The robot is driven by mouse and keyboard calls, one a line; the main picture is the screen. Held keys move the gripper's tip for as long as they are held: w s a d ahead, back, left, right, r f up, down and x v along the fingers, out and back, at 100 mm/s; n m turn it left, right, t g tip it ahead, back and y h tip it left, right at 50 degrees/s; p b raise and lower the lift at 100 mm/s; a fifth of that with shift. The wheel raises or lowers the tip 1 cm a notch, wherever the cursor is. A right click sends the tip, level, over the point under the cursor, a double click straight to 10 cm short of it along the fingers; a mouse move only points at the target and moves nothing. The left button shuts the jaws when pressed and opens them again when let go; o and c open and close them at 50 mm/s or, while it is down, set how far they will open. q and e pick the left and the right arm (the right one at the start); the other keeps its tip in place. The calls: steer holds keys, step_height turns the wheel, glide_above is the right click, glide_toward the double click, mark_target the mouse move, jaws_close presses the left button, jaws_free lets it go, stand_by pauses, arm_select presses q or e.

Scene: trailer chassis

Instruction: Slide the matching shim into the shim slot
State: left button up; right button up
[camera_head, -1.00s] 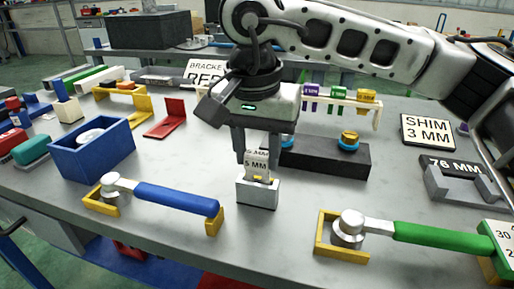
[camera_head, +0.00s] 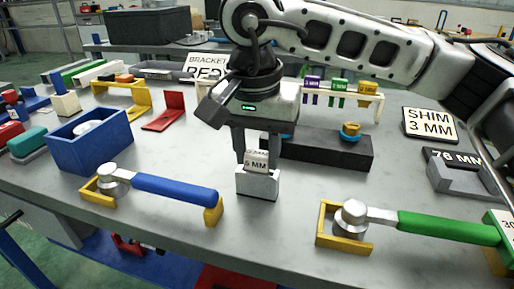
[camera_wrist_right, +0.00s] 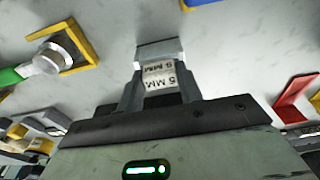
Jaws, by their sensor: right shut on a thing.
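My right gripper (camera_head: 256,158) points down near the table's front middle, shut on a pale tag-like piece (camera_head: 257,161) that appears to read 5 MM. The piece's lower end is at or inside the top of a small grey block (camera_head: 257,184), which may hold the slot; how deep it sits is hidden. In the wrist view the piece (camera_wrist_right: 159,77) is between the fingers, with the grey block (camera_wrist_right: 159,48) just beyond the tips. A sign (camera_head: 430,124) reads SHIM 3 MM. Purple (camera_head: 312,84), green (camera_head: 338,88) and yellow (camera_head: 367,89) tagged pieces hang on a rack. My left gripper is not in view.
A blue-handled tool (camera_head: 172,187) lies left of the grey block, a green-handled one (camera_head: 445,229) right. A black bar (camera_head: 325,149) lies behind the gripper. A blue box (camera_head: 90,145) and a grey 76 MM fixture (camera_head: 462,172) stand farther out. Bare table surrounds the block.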

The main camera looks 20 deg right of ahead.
stand_by(0.3)
steer(key=o, duration=1.6)
steer(key=shift+f, duration=0.1)
steer(key=shift+o, duration=0.2)
steer(key=shift+r+p, duration=2.45)
steer(key=shift+r, duration=1.1)
